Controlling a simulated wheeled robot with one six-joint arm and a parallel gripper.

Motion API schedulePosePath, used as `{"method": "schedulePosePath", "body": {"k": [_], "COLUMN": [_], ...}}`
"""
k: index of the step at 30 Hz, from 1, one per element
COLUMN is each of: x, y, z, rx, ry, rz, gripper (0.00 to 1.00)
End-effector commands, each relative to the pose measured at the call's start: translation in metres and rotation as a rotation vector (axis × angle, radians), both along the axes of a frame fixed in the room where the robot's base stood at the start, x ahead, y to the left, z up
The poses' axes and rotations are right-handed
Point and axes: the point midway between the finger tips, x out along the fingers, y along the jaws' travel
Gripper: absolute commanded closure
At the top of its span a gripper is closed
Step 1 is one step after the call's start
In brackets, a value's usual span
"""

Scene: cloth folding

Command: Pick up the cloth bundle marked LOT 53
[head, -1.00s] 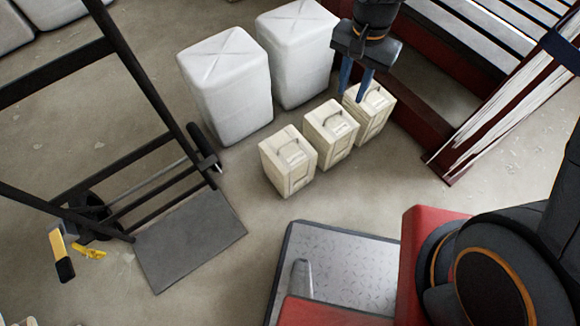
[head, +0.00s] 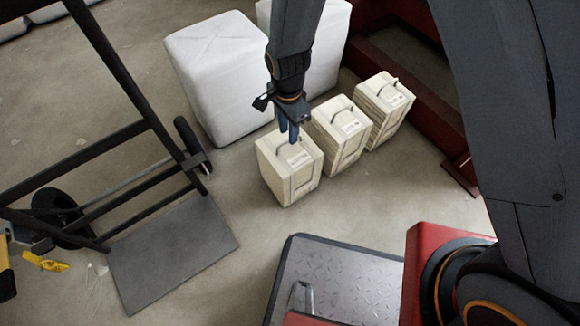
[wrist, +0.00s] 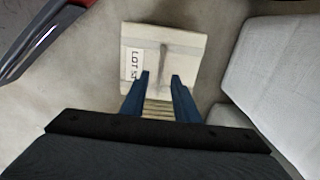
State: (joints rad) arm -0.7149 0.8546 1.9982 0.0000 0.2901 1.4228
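Three cream cloth bundles with strap handles and small labels stand in a row on the floor: the left bundle (head: 288,178), the middle bundle (head: 341,135) and the right bundle (head: 388,105). Their labels are too small to read in the head view. My gripper (head: 289,138) points down over the top of the left bundle. In the wrist view, my gripper (wrist: 160,77) is open, with its fingers apart on either side of the handle line of this bundle (wrist: 178,45). Its label reads LOT and a number starting with 5; the last digit is unclear.
Two large white bales (head: 215,75) stand behind the bundles. A black hand truck (head: 175,250) is on the left. A red frame (head: 430,120) lies at the back right. Open floor (head: 390,200) lies in front of the bundles.

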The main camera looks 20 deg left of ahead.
Motion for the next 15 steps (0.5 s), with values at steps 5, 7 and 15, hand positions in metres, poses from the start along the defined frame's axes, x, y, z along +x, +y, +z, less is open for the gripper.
{"method": "schedulePosePath", "body": {"k": [5, 7, 15], "x": [0.001, 0.001, 0.001], "y": [-0.001, -0.002, -0.002], "z": [-0.015, -0.025, -0.054], "rx": [0.001, 0.000, 0.001], "ry": [-0.001, 0.000, -0.001], "rz": [0.001, 0.001, 0.001], "gripper": [0.72, 0.72, 0.72]}}
